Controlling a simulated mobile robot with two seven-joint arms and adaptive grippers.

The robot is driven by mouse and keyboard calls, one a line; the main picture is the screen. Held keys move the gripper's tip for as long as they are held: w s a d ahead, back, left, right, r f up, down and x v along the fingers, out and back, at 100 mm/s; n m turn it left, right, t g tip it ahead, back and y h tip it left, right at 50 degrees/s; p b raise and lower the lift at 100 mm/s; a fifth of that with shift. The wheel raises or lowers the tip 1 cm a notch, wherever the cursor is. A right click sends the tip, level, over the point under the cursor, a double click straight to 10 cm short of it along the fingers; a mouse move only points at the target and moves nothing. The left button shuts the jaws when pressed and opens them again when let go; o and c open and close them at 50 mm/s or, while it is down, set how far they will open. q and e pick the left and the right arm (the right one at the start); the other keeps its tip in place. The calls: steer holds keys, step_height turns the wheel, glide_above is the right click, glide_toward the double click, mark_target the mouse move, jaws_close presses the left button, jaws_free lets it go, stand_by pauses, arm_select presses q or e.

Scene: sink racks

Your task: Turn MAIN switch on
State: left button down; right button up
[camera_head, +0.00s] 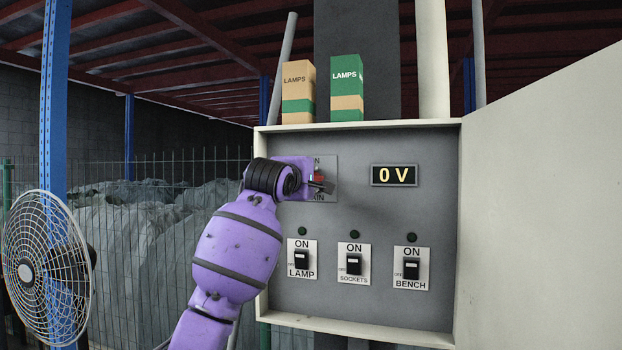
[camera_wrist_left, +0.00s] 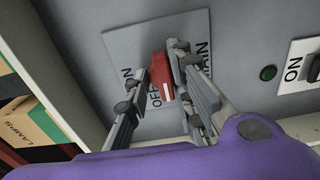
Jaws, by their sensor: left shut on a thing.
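The MAIN switch has a red handle (camera_head: 319,175) on a grey plate (camera_head: 330,168) in the upper left of the electrical box. My left gripper (camera_head: 316,185) covers much of the plate and its lettering. In the left wrist view, the red handle (camera_wrist_left: 161,78) sits between the two fingertips of my left gripper (camera_wrist_left: 163,72), which is shut on it. OFF shows close beside the handle, ON to the left and part of MAIN to the right. I cannot tell the handle's exact setting. The display (camera_head: 394,175) reads 0 V. My right gripper is not in view.
Below are the LAMP (camera_head: 301,260), SOCKETS (camera_head: 354,264) and BENCH (camera_head: 411,268) switches, with dark green lamps above them. The box door (camera_head: 540,210) stands open at right. Two LAMPS cartons (camera_head: 298,92) (camera_head: 346,90) stand on top. A fan (camera_head: 45,268) is at left.

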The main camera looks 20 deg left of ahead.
arm_select(q)
steer(key=shift+d+f+m, duration=0.1)
steer(key=shift+m, duration=0.3)
steer(key=shift+w+d+f+m, duration=0.1)
steer(key=shift+f+m, duration=0.2)
steer(key=shift+m, duration=2.55)
steer(key=shift+w+f+m, duration=0.1)
steer(key=shift+f+m, duration=0.25)
steer(key=shift+m, duration=2.45)
steer(key=shift+d+f+m, duration=0.1)
steer(key=shift+f+m, duration=0.2)
steer(key=shift+m, duration=2.55)
steer(key=c, duration=1.6)
jaws_free()
steer(key=shift+s, duration=0.1)
steer(key=shift+o, duration=0.2)
steer(key=shift+r, duration=0.3)
steer(key=shift+s+r, duration=0.1)
steer(key=shift+s, duration=0.05)
steer(key=s, duration=1.1)
steer(key=shift+s+a, duration=0.3)
steer(key=shift+s, duration=0.1)
